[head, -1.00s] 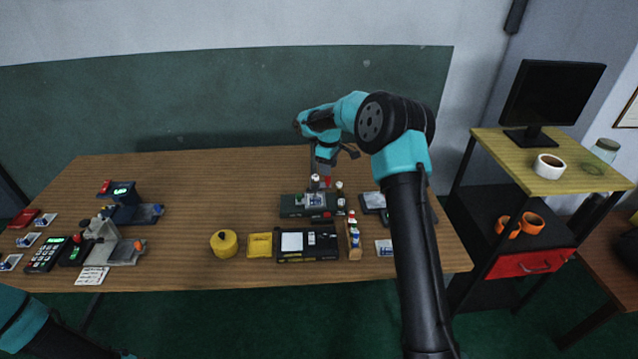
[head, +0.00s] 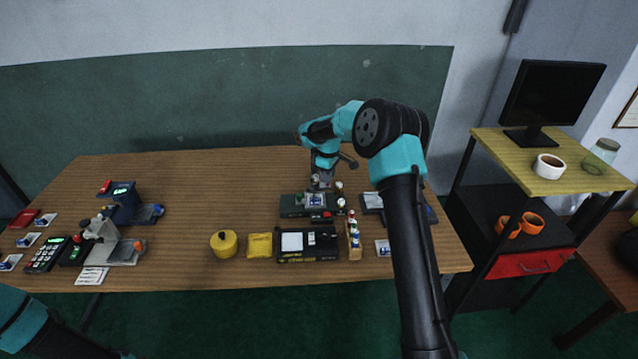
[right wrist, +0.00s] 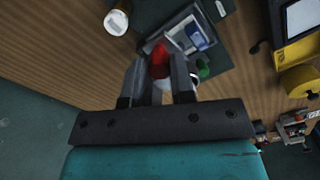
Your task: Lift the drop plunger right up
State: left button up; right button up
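My right gripper (head: 322,182) is low over the dark green film tower unit (head: 292,209) at the back right of the table. In the right wrist view its two fingers (right wrist: 158,72) stand on either side of a red piece (right wrist: 159,60) with white below it, probably the drop plunger. Whether the fingers touch it is not clear. The unit also shows there with a blue-and-white picture (right wrist: 196,38) on it. In the head view the arm and fingers largely hide the plunger. My left gripper is out of view; only part of its arm shows at the lower left.
A wooden rack of small bottles (head: 354,240) and a black-and-yellow device (head: 308,256) stand in front of the unit. A yellow round pot (head: 224,243) is further left. A dark tray (head: 373,202) lies right of the unit. The table's back middle is clear.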

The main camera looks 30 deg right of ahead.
jog(key=shift+c, duration=0.9)
notch_tip(320, 180, up, 10)
jog(key=shift+r, duration=0.25)
jog(key=o, duration=0.7)
dwell(0.6)
jog(key=shift+r, duration=0.1)
jog(key=shift+r, duration=2.45)
